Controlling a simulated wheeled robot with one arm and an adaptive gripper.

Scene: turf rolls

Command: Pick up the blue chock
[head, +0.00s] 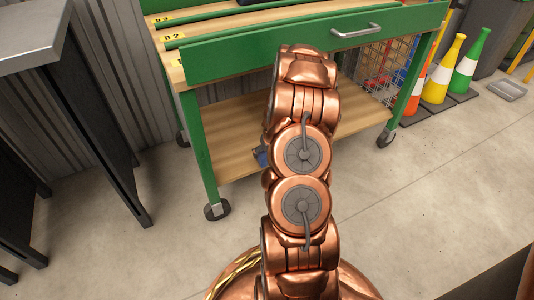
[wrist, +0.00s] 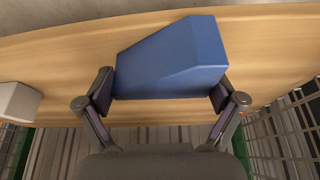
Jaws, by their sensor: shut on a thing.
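The blue chock (wrist: 172,60) is a wedge-shaped block with a sloping side. In the wrist view it lies between the two fingers of my gripper (wrist: 161,92), which are shut on it from the left and the right. The wooden lower shelf (wrist: 270,50) shows behind it; I cannot tell whether the chock touches the shelf. In the head view, my arm hides most of the gripper area, and only a small bluish bit shows beside the arm, over the lower shelf (head: 225,118).
A pale block (wrist: 17,101) sits at the left in the wrist view. The green-framed bench has a drawer (head: 290,45) above the shelf, legs on casters, and wire mesh (head: 380,72) at its right. Cones (head: 442,70) stand to the right; a dark table (head: 35,50) stands left.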

